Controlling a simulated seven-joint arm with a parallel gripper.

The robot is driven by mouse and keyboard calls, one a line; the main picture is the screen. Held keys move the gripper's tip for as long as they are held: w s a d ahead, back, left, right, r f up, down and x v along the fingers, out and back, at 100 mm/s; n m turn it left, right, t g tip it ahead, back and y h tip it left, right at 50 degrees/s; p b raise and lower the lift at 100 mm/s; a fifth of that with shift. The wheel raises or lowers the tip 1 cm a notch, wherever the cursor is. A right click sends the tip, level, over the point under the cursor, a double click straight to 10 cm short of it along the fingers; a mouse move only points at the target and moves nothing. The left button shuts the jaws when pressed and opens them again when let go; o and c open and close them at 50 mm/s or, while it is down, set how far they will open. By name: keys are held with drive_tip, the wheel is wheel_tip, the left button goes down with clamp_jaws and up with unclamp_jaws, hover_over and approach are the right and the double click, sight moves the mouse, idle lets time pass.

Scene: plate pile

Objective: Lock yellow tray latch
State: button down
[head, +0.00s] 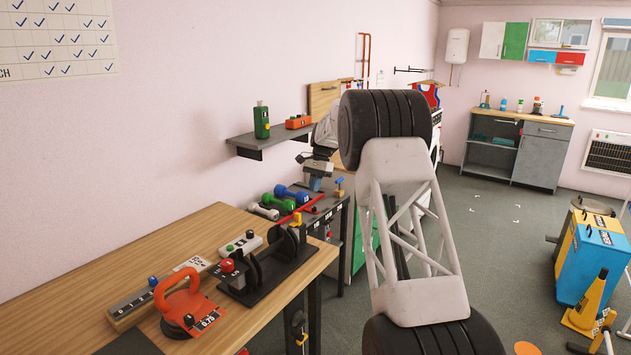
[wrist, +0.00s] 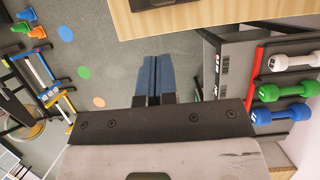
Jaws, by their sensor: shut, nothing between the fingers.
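A small yellow piece (head: 297,219) stands up at the far end of the black rack on the wooden table in the head view. It may be the tray latch; it is too small to tell its position. My gripper (head: 316,184) is beyond the table, above the dumbbell stand and apart from the yellow piece. In the wrist view, the blue fingers of my gripper (wrist: 153,62) are closed together with nothing between them. I cannot make out a yellow latch near the fingers in the wrist view.
The wooden table (head: 175,250) holds a red suction-cup lifter (head: 180,306) and the black rack (head: 268,268). White, green and blue dumbbells (wrist: 285,115) lie beside a red bar (wrist: 258,70). A wall shelf (head: 270,139) is near my arm.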

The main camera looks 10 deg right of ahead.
sight(300, 214)
drive_tip(key=s+a+f, duration=0.4)
drive_tip(key=f, duration=0.1)
drive_tip(key=shift+s+a+f, duration=0.2)
drive_tip(key=shift+a+f, duration=0.05)
drive_tip(key=shift+f, duration=0.15)
drive_tip(key=shift+s+a, duration=0.1)
idle(0.3)
drive_tip(key=shift+s+a, duration=0.55)
drive_tip(key=shift+s, duration=0.05)
drive_tip(key=shift+a+f, duration=0.1)
drive_tip(key=shift+f, duration=0.05)
